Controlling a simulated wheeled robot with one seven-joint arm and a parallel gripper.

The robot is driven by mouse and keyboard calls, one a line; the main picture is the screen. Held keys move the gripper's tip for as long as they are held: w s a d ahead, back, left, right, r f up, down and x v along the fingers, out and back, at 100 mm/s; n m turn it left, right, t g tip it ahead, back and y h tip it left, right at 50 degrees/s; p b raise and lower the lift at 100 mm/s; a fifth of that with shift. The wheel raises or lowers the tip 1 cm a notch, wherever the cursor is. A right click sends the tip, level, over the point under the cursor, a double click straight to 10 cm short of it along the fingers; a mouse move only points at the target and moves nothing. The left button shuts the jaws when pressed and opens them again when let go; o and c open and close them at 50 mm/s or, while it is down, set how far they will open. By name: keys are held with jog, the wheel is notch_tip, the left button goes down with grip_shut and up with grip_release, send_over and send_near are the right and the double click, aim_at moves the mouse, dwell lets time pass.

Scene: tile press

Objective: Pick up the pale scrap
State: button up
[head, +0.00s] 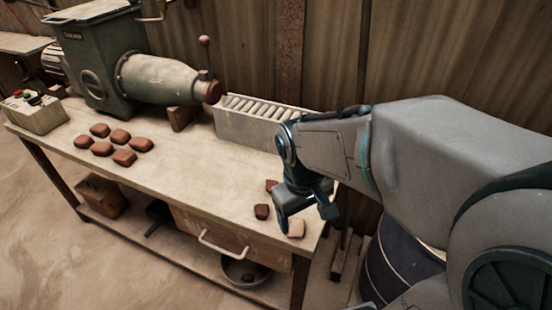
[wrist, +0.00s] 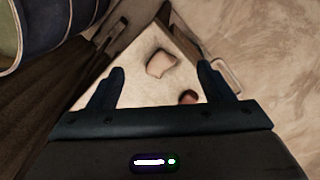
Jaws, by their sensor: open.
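The pale scrap (head: 296,228) is a small tan block on the table near its right front corner. In the wrist view the pale scrap (wrist: 161,63) lies ahead of the fingers and between their lines, apart from both. My gripper (head: 306,214) is open and empty, close above the scrap in the head view. It also shows in the wrist view (wrist: 160,82) with its two dark fingers spread. A dark red-brown piece (head: 262,211) lies left of the gripper, and a dark piece shows near the right finger in the wrist view (wrist: 188,97).
The wooden table (head: 190,175) carries several red-brown pieces (head: 124,157) at left, a green press (head: 105,60) and a roller tray (head: 250,125) at the back. A dark blue drum (head: 395,270) stands beside the right end. The table's middle is clear.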

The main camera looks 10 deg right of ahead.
jog(key=w+a+r+n+g+h+p, duration=0.2)
jog(key=w+a+r+n+h+p, duration=0.15)
jog(key=w+n+p, duration=0.5)
jog(key=n, duration=0.1)
send_over(296, 226)
jog(key=w+a, duration=0.2)
jog(key=shift+y, duration=0.25)
notch_tip(296, 226, down, 8)
jog(key=shift+r+p, duration=0.2)
jog(key=shift+p, duration=0.25)
jog(key=shift+s+x, duration=0.25)
jog(key=shift+x, duration=1.05)
jog(key=shift+s+x, duration=0.25)
jog(key=shift+x, duration=1.05)
jog(key=shift+a, duration=0.15)
jog(key=c, duration=1.1)
